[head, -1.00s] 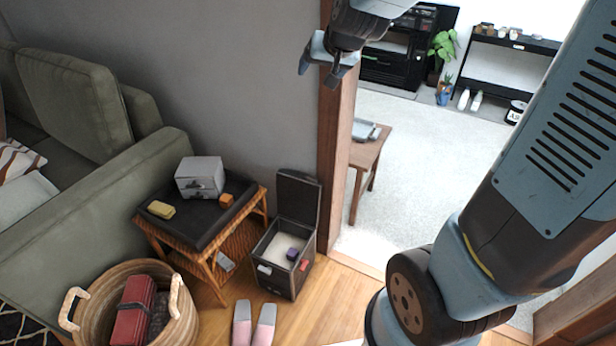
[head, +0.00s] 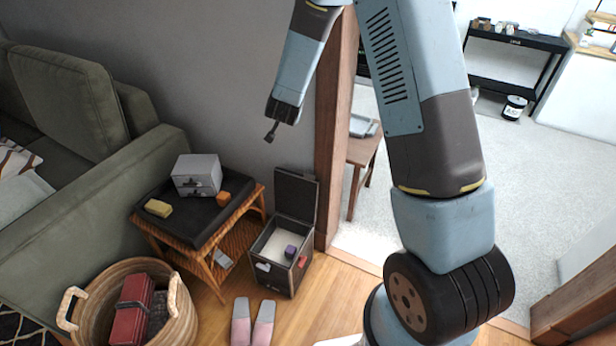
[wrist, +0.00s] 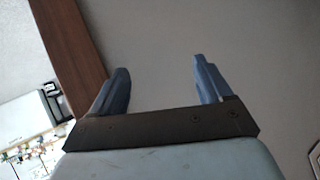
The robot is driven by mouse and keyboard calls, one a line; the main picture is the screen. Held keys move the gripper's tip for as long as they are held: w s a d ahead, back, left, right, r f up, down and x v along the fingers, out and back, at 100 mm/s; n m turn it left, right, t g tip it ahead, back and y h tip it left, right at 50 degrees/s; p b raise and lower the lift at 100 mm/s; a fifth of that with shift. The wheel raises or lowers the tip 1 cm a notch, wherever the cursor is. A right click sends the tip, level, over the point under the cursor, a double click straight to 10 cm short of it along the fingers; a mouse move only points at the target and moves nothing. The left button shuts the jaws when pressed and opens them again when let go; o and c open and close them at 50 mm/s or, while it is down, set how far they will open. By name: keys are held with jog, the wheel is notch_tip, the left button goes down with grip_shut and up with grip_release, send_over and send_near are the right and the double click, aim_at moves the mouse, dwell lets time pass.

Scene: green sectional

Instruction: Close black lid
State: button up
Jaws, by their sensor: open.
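The black lid (head: 296,196) stands open and upright at the back of a black box (head: 275,275) on the wooden floor. Inside the box, on a pale bottom, a small purple block (head: 290,252) shows. My gripper (head: 270,136) hangs in the air above and slightly left of the lid, near the grey wall, and does not touch it. In the wrist view my gripper (wrist: 160,85) is open, with nothing between its two blue fingers. The lid is not in the wrist view.
A wicker side table (head: 148,228) with a grey box (head: 197,175), yellow block (head: 158,208) and orange block (head: 223,199) stands left of the box. A basket (head: 186,318) and slippers (head: 263,322) are in front. A wooden door post (head: 328,150) is close on the right.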

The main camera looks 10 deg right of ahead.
notch_tip(320, 180, down, 13)
jog(key=m+h, duration=0.1)
jog(key=h, duration=0.6)
send_near(309, 175)
jog(key=shift+m, duration=0.4)
jog(key=x, duration=0.9)
jog(key=shift+c, duration=0.2)
grip_shut()
